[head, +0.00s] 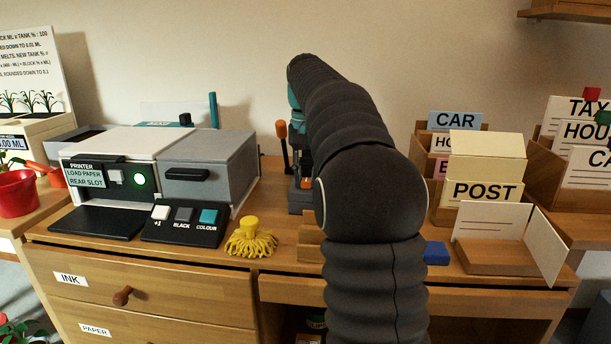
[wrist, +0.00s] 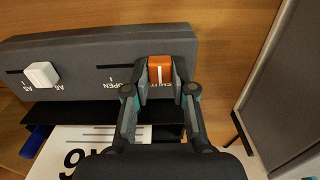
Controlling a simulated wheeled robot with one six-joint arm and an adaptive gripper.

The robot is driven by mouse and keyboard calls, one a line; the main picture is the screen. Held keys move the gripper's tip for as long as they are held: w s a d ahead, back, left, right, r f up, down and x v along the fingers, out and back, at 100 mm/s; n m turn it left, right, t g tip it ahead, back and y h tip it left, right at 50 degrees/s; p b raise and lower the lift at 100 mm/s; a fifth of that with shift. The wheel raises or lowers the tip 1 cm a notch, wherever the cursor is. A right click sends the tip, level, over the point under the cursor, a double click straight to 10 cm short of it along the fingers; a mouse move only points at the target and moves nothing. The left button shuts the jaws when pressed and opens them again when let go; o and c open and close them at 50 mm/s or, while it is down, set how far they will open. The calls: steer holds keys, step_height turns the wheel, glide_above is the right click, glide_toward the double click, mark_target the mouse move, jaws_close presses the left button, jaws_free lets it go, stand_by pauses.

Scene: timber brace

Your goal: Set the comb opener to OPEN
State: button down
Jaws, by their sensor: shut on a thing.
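The comb opener is an orange knob (wrist: 153,71) with a white line, in a slot on a dark grey machine (wrist: 80,52) in the wrist view.
A white knob (wrist: 42,74) sits farther left on the machine. A printed white sheet (wrist: 65,148) lies below it. In the head view a printer (head: 205,165) and a yellow tassel (head: 250,240) stand left of my arm, and a POST box (head: 483,192) right.

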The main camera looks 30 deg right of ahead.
steer(key=s+d, duration=0.1)
steer(key=s+d+p, duration=0.1)
steer(key=d, duration=0.1)
steer(key=s+d+p, duration=0.1)
steer(key=d, duration=0.1)
steer(key=shift+s+r, duration=0.1)
steer(key=shift+s, duration=0.1)
steer(key=shift+d, duration=0.15)
steer(key=shift+s, duration=0.1)
steer(key=c, duration=1)
jaws_free()
steer(key=shift+d, duration=0.2)
steer(key=shift+o, duration=0.2)
steer(key=shift+a, duration=0.1)
steer(key=shift+r, duration=0.45)
step_height(320, 180, up, 11)
